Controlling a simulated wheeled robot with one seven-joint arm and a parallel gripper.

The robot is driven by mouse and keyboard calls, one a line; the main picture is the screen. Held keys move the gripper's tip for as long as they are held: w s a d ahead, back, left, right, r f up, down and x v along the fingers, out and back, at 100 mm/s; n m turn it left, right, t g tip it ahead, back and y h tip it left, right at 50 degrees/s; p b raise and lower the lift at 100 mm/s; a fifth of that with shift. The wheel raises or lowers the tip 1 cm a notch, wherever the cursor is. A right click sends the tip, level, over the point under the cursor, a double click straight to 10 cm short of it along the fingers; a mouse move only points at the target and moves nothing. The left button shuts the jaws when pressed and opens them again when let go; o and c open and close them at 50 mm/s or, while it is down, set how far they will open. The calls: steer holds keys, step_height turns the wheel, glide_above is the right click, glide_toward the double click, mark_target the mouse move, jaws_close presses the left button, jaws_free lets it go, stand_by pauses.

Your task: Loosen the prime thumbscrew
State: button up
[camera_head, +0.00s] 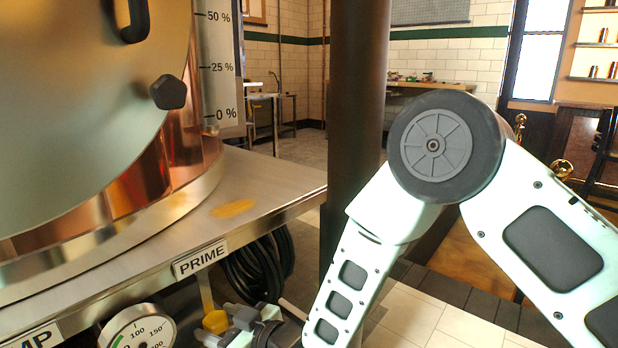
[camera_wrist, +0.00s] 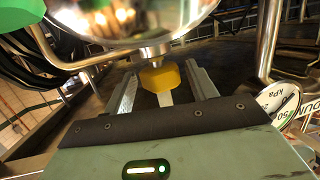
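The prime thumbscrew is a yellow knob (camera_wrist: 160,77) under a shiny metal fitting in the wrist view. In the head view the yellow knob (camera_head: 215,321) is low, below the PRIME label (camera_head: 200,259) on the bench edge. My gripper (camera_wrist: 162,73) is open, with one finger on each side of the knob. A narrow gap shows between each finger and the knob, so I see no grip on it. In the head view my gripper (camera_head: 222,325) reaches the knob from the lower right, and its finger contact is hard to make out.
A pressure gauge (camera_head: 138,328) sits left of the knob, under the steel bench top (camera_head: 265,178). A coil of black hose (camera_head: 258,268) hangs behind it. A dark column (camera_head: 355,110) stands at the middle. The copper vessel (camera_head: 165,165) stands on the bench, with an orange patch beside it.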

mark_target(225, 325)
steer(key=shift+d, duration=0.1)
steer(key=shift+p+v, duration=0.55)
steer(key=shift+v, duration=2.4)
steer(key=shift+s, duration=0.1)
